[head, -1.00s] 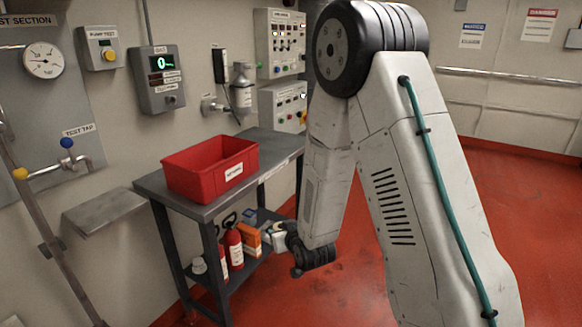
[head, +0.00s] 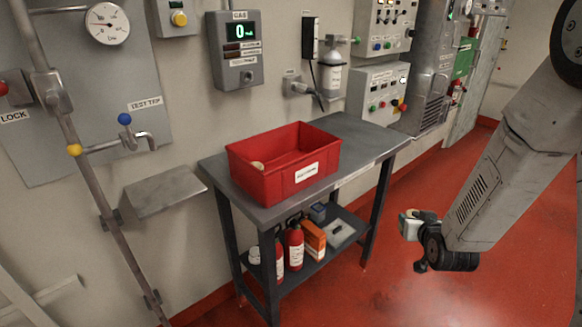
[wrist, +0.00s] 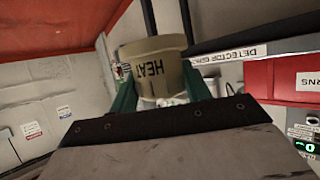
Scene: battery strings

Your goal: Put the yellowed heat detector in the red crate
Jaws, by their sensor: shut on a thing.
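The yellowed heat detector (wrist: 152,66) is a tan cylinder marked HEAT, held between the green fingers of my gripper (wrist: 160,92) in the wrist view. In the head view my gripper (head: 424,222) is right of the table's legs, below tabletop height, with the pale detector (head: 410,227) at its tip. The red crate (head: 305,178) stands on the grey table, its open top up, a white label on its front. A small pale thing shows inside its left end. In the wrist view the crate (wrist: 262,80) is at the right.
The grey table (head: 372,138) has bare top to the crate's right. Its lower shelf holds red extinguishers (head: 294,246), an orange box (head: 314,238) and other small items. A wall ledge (head: 165,192) is left of the table. Red floor is open to the right.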

